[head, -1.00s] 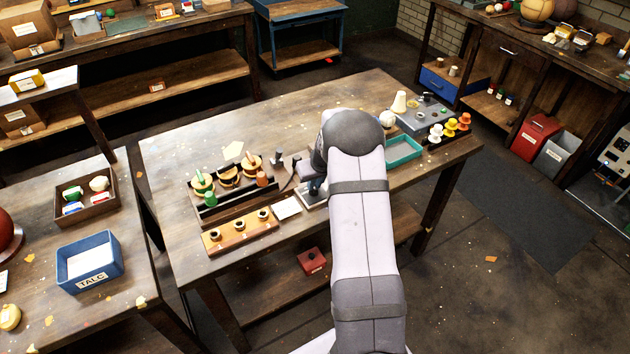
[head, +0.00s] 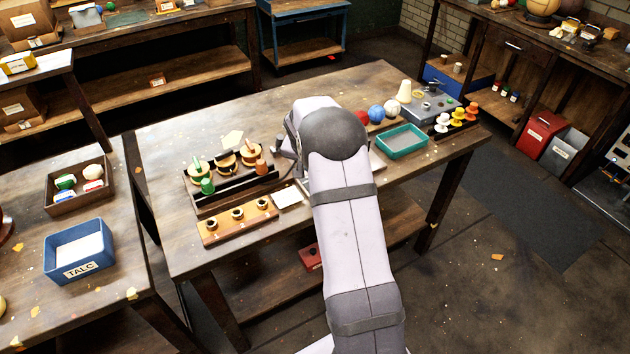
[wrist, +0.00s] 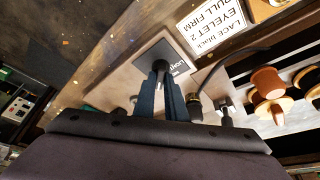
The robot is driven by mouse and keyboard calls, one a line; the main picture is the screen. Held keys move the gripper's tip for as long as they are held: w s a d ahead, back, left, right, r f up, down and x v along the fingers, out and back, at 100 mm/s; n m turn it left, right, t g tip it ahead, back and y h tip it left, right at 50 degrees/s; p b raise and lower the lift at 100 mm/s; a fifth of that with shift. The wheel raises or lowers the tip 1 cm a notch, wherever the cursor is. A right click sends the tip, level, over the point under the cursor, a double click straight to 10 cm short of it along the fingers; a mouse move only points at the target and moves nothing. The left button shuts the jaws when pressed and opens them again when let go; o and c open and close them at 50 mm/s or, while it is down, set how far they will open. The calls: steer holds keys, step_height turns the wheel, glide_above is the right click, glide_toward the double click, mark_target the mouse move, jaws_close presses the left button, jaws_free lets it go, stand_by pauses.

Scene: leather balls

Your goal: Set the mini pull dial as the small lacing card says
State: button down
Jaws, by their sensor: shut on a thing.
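In the wrist view, the two dark fingers of my gripper (wrist: 161,80) are closed together on the small dark knob of the mini pull dial (wrist: 160,65). The dial sits on a pale base, with a dark label plate beside the knob. The label is only partly readable and the dial's setting cannot be made out. The small lacing card (wrist: 212,27) lies beyond the base and reads, upside down, "LACE BLACK, EYELET 2, PULL FIRM". The card also shows in the head view (head: 288,197). There my arm hides the gripper and the dial.
In the head view, a dark rack of lace spools (head: 228,182) and a wooden strip with three dark cups (head: 238,222) stand left of my arm. On the right are a teal tray (head: 402,141), coloured balls (head: 377,112) and a grey box (head: 432,106). The table's far left is clear.

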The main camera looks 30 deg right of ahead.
steer(key=shift+w+a+f+m+g+b, duration=0.1)
steer(key=shift+m+g+b, duration=0.3)
steer(key=shift+m+b, duration=0.75)
steer(key=c, duration=1.8)
jaws_free()
steer(key=b+v, duration=0.2)
steer(key=v, duration=0.5)
steer(key=shift+a+r, duration=0.2)
steer(key=shift+a, duration=0.05)
